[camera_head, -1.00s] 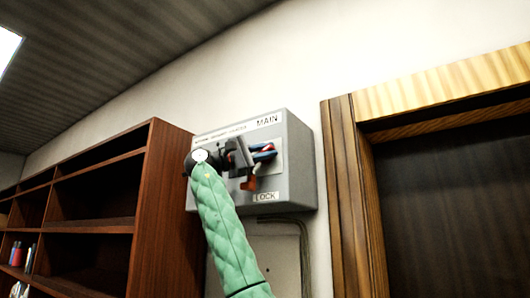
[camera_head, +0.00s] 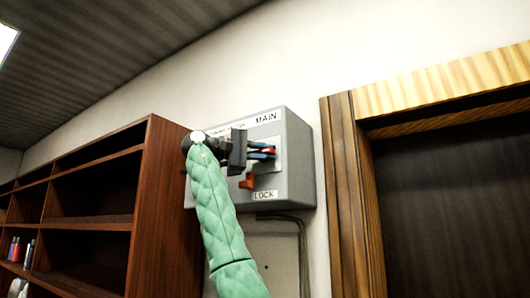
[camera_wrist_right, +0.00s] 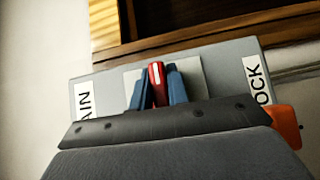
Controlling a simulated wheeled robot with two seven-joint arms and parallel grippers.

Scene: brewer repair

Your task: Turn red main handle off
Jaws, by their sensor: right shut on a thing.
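A grey switch box (camera_head: 296,165) labelled MAIN at the top and LOCK at the bottom is fixed to the wall. Its red main handle (camera_wrist_right: 157,82) stands between my right gripper's two blue fingers in the right wrist view. My right gripper (camera_head: 263,151) is shut on this handle, in front of the box's light plate. In the head view only a sliver of red shows between the fingers. An orange tab (camera_head: 247,181) sits below the gripper, near the LOCK label (camera_head: 264,195); it also shows in the right wrist view (camera_wrist_right: 286,124). My left gripper is not in view.
A brown wooden bookshelf (camera_head: 165,215) stands left of the box, close to my green right arm. A wooden door frame (camera_head: 345,200) is to the right. A cable (camera_head: 300,245) runs down the wall below the box.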

